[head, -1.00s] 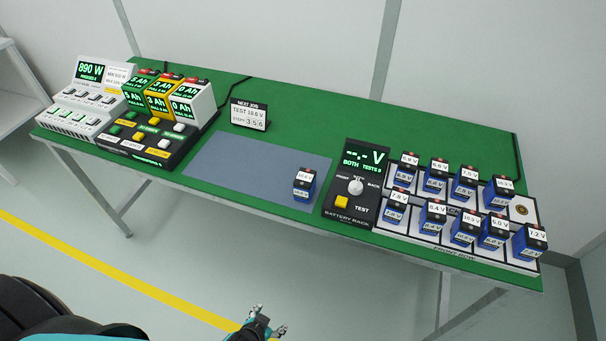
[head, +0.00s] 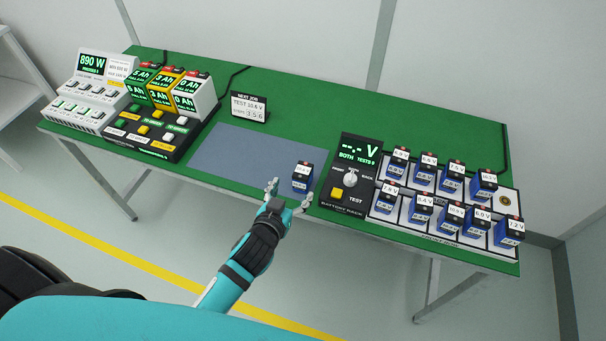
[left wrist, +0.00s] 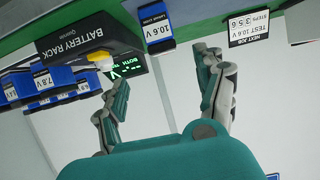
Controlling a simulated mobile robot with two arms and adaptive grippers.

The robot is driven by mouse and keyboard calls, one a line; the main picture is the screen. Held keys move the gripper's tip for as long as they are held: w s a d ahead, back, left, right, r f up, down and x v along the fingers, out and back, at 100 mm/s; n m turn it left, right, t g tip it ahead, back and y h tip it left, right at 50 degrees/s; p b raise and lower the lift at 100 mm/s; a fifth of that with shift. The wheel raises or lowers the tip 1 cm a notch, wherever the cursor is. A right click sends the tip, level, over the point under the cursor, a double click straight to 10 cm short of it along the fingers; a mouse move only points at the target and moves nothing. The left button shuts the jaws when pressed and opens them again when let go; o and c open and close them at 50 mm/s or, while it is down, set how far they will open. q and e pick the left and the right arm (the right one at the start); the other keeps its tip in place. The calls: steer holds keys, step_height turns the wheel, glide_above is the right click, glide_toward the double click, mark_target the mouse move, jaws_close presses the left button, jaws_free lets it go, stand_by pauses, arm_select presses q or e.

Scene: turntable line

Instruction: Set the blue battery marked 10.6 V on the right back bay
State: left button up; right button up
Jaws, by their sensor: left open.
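The blue battery (head: 302,178) with a white label stands upright on the right end of the grey mat, near the table's front edge. In the left wrist view the picture is upside down, and the battery (left wrist: 157,24) reads 10.6 V. My left gripper (head: 289,194) is open just in front of it, fingers spread and pointing at it, with nothing between them. The fingers also show in the left wrist view (left wrist: 164,72). The right back bay (head: 507,200) is empty and shows a round gold mark. My right gripper is not in view.
Several blue batteries fill the other rack bays, close to the empty one. The rack's black console (head: 351,175) stands just right of the loose battery. A job sign (head: 249,106) stands behind the grey mat (head: 235,155). A charger and coloured batteries are at left.

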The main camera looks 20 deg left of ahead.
mark_target(302, 172)
arm_select(q)
steer(key=x, duration=0.4)
steer(key=shift+w+f, duration=0.1)
steer(key=shift+w, duration=0.1)
steer(key=x, duration=0.1)
steer(key=p+x, duration=0.1)
steer(key=x, duration=0.2)
steer(key=shift+w+a+p, duration=0.25)
steer(key=shift+w+p, duration=0.05)
steer(key=shift+p, duration=0.1)
steer(key=shift+w+f, duration=0.2)
steer(key=shift+w, duration=0.15)
steer(key=shift+r, duration=0.1)
jaws_close()
